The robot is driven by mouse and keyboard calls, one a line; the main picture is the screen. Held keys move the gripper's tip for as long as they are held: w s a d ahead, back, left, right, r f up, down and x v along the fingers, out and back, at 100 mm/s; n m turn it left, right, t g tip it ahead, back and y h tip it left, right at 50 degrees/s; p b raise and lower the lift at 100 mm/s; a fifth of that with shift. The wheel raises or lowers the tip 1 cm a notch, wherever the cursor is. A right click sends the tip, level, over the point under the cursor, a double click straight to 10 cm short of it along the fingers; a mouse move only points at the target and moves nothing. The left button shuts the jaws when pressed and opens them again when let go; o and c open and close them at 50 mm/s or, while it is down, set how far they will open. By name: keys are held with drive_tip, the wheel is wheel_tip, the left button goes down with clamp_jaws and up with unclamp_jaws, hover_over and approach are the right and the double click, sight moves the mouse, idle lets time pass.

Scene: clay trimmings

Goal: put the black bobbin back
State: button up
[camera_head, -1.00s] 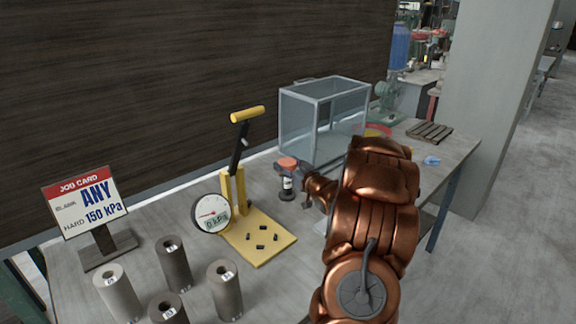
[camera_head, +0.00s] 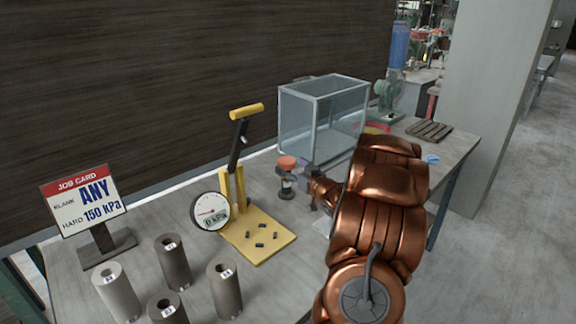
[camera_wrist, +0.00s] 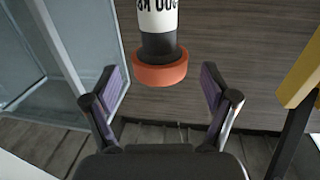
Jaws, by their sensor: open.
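The black bobbin (camera_head: 287,180), with an orange top flange and a white label, stands upright on the grey table, right of the yellow press. In the wrist view the bobbin (camera_wrist: 159,47) appears upside down, its orange flange towards me and its far end cut off by the frame. My gripper (camera_head: 308,170) is just right of the bobbin in the head view. In the wrist view my gripper (camera_wrist: 161,80) is open, its purple-padded fingers spread on either side of the flange with gaps; nothing is held.
The yellow press (camera_head: 262,238) with its gauge (camera_head: 210,212) and several small dark pieces stands left of the bobbin. A glass box (camera_head: 322,115) is behind. Several grey cylinders (camera_head: 173,262) and a job card (camera_head: 84,200) are at front left.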

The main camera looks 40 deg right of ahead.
drive_tip(key=s+a+b, duration=0.1)
drive_tip(key=s, duration=0.8)
drive_tip(key=shift+a, duration=0.3)
